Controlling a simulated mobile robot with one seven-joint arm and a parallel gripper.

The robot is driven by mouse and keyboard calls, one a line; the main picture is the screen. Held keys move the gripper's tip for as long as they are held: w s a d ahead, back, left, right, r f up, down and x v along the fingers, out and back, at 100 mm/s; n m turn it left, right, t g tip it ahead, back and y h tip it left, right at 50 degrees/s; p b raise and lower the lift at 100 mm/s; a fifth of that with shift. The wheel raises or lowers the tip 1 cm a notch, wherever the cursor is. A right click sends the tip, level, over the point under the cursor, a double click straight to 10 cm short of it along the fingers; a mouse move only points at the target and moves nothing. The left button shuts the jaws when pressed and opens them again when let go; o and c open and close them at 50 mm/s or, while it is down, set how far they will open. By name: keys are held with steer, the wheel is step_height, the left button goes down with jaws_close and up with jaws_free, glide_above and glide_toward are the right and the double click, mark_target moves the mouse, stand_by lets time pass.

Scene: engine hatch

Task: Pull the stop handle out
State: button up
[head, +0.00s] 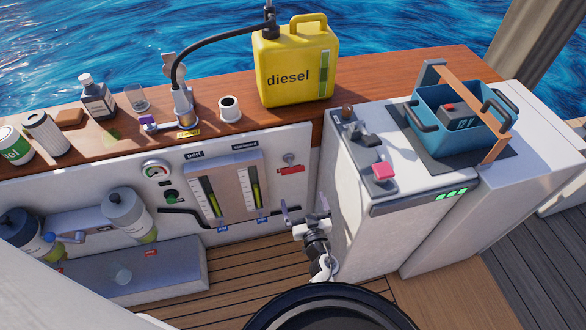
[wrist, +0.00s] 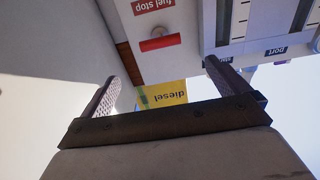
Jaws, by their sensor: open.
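The stop handle is a short red bar in front of a round grey mount on the white panel (wrist: 192,75). In the wrist view the handle (wrist: 159,43) is upside down, beside a red "fuel stop" label (wrist: 153,5). In the head view the red handle (head: 291,170) shows small at the panel's right end; I cannot separate it clearly from its label there. My gripper (head: 305,207) is open and empty, in front of and below the handle, apart from it. In the wrist view the handle lies beyond and between the fingers (wrist: 160,72).
Two fuel gauges (head: 228,190) sit left of the handle. The white cabinet (head: 350,220) with switches stands close on the right. A yellow diesel can (head: 295,75) stands on the wooden counter (head: 395,72) above. The space between gripper and panel looks clear.

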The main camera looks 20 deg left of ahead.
mark_target(293, 172)
steer(key=b+x, duration=0.2)
steer(key=x, duration=1.1)
steer(key=shift+w+a, duration=0.25)
steer(key=c, duration=1.1)
steer(key=p+v, duration=0.3)
steer(key=v, duration=0.1)
steer(key=shift+s+d, duration=0.2)
steer(key=shift+s, duration=0.1)
steer(key=shift+s+f, duration=0.15)
steer(key=shift+f, duration=0.05)
steer(key=shift+o, duration=0.2)
steer(key=shift+d, duration=0.1)
steer(key=o, duration=1.1)
steer(key=shift+c, duration=0.2)
steer(key=shift+r, duration=0.15)
